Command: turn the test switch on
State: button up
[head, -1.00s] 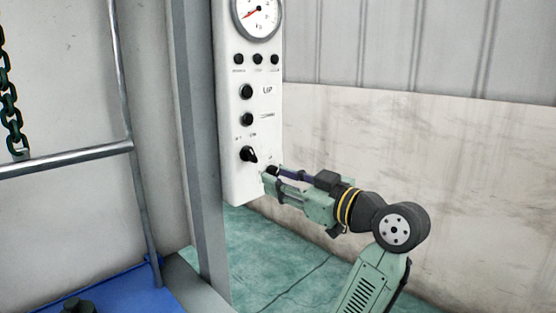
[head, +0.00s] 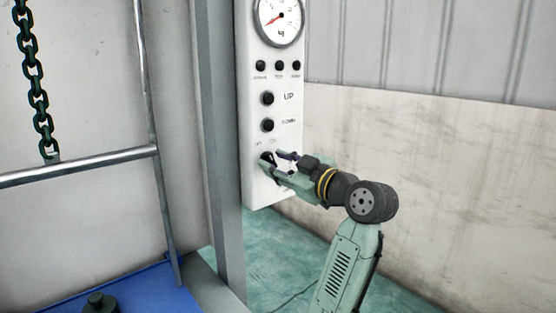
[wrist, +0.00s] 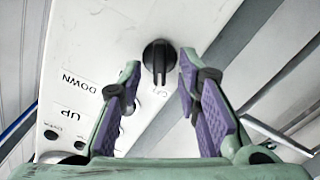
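The black rotary switch knob (wrist: 159,58) is on the white control panel (wrist: 75,45), between and just beyond my fingertips in the wrist view. In the head view the knob (head: 266,158) is low on the panel (head: 257,190), partly hidden by my gripper. My gripper (head: 282,161) is open at the panel face, its fingers on either side of the knob. In the wrist view my gripper (wrist: 158,82) shows two green fingers with purple pads, apart, with nothing between the pads. I cannot tell whether a fingertip touches the knob.
Above the knob are the DOWN button (head: 267,125), the UP button (head: 267,98), small indicators (head: 279,66) and a round gauge (head: 279,17). A grey post (head: 218,120) stands left of the panel, with a metal rail (head: 80,165) and hanging chain (head: 35,85) beyond.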

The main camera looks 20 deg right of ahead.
jog(key=shift+w, duration=0.15)
jog(key=shift+c, duration=0.2)
grip_shut()
dwell(0.3)
